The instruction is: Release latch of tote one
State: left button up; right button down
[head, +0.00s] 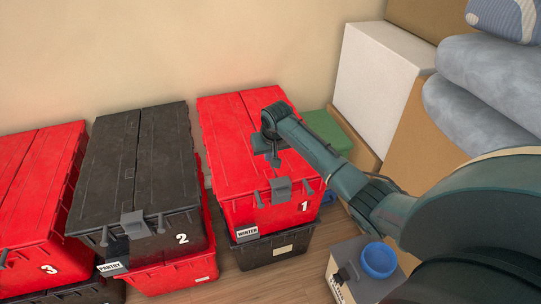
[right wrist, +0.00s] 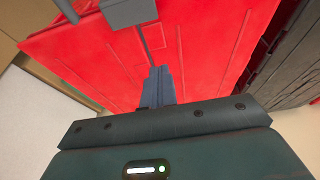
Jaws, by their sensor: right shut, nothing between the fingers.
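Tote one (head: 228,128) is the red tote marked 1 with a WINTER label, and its two-part lid lies closed. Its grey latch (head: 281,190) sits at the middle of the front lid edge; I cannot tell whether it is fastened. My right gripper (head: 273,160) is shut and empty over the lid, behind the latch. In the right wrist view, the shut fingers (right wrist: 158,86) point at the red lid (right wrist: 205,50), and the grey latch (right wrist: 128,12) shows at the top, apart from them. My left gripper is not in view.
Tote one stands on a dark tote (head: 270,249). Black tote two (head: 115,150) and red tote three (head: 35,165) stand to the left. A green box (head: 325,130) and white box (head: 380,75) are close on the right. A blue bowl (head: 379,260) sits on a small box front right.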

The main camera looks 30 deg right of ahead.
aim_at(270, 177)
jog(key=b+x, duration=0.2)
jog(key=x, duration=0.4)
jog(key=shift+s+a+p, duration=0.1)
jog(key=shift+s+p, duration=0.4)
jog(key=shift+s, duration=0.25)
jog(key=shift+s+a+r, duration=0.1)
jog(key=shift+s+a, duration=0.1)
jog(key=shift+s, duration=0.55)
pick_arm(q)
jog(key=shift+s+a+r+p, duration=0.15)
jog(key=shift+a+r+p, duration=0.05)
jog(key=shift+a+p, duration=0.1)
pick_arm(e)
jog(key=shift+s+a, duration=0.15)
jog(key=shift+s, duration=0.4)
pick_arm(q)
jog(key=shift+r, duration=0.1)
